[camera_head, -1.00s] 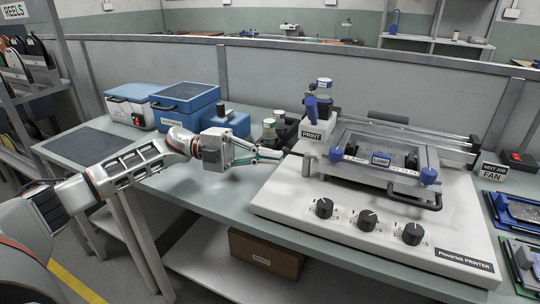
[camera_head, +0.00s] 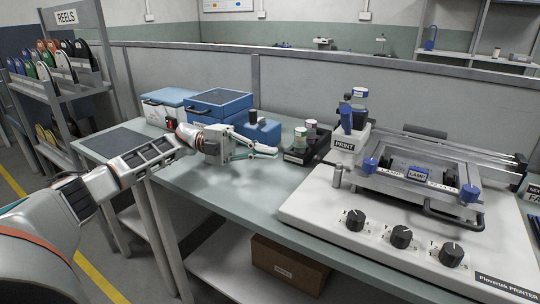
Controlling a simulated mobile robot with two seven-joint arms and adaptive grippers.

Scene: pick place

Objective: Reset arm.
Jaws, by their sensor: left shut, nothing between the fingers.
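My left arm reaches in from the left over the table (camera_head: 215,190). My left gripper (camera_head: 268,150) is shut and empty, its fingers pointing right. It is above the table, in front of the blue boxes and left of the white printer (camera_head: 340,220). A small dark tray with jars (camera_head: 300,152) stands just past its fingertips. I cannot tell how high the gripper is above the table. My right gripper is not in view.
Blue boxes (camera_head: 217,107) stand at the table's back left, near a dark mat (camera_head: 118,141). A reel rack (camera_head: 75,75) stands at the far left. A cardboard box (camera_head: 290,266) lies on the lower shelf. The table's front left is clear.

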